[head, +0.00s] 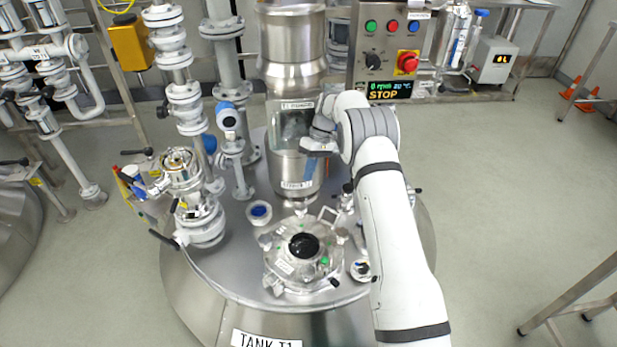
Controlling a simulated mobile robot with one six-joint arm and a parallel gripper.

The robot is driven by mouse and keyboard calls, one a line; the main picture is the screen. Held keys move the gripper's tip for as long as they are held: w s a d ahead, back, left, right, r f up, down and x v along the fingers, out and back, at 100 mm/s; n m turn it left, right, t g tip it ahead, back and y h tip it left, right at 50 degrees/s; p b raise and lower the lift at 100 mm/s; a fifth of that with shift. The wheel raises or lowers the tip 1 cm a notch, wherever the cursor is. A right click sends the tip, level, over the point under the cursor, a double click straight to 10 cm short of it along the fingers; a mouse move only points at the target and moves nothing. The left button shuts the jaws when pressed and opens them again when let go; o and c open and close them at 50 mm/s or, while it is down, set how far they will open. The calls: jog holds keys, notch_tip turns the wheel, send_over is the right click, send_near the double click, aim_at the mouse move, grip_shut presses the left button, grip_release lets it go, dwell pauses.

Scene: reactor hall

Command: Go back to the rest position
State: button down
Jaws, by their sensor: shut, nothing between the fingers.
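My white arm rises from the bottom right of the head view, over the tank lid, and bends at a grey-banded joint. My gripper (314,160) hangs at its end, in front of the steel stirrer column (292,62) in the middle of the tank. It is small in the picture, shut and empty. I cannot tell whether it touches the column or is just in front of it. Part of the column and of the tank lid is hidden behind my arm.
Tank T1 (262,315) carries a round manway cover (290,268), a valve pipe stack (190,195) on the left and a blue-faced gauge (228,118). Behind stands a control panel (386,50) showing STOP. Floor to the right is clear up to a metal frame (580,290).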

notch_tip(320, 180, up, 8)
jog(key=shift+f, duration=0.15)
jog(key=s+d+r+m+t+h, duration=0.1)
jog(key=s+d+r+m+t, duration=0.1)
jog(key=s+d+r, duration=0.4)
jog(key=s+d+r+m+t, duration=0.1)
jog(key=s+r+m+t, duration=0.1)
jog(key=s+r, duration=0.7)
jog(key=s+d+m+t+h+p, duration=0.1)
jog(key=s+d+m, duration=0.1)
jog(key=s, duration=0.9)
jog(key=s+d+r+m+t+h+p, duration=0.1)
jog(key=s+d, duration=0.3)
jog(key=s, duration=0.8)
jog(key=shift+s+d+m+t, duration=0.25)
jog(key=shift+d+m+t, duration=0.05)
jog(key=shift+m+t, duration=0.55)
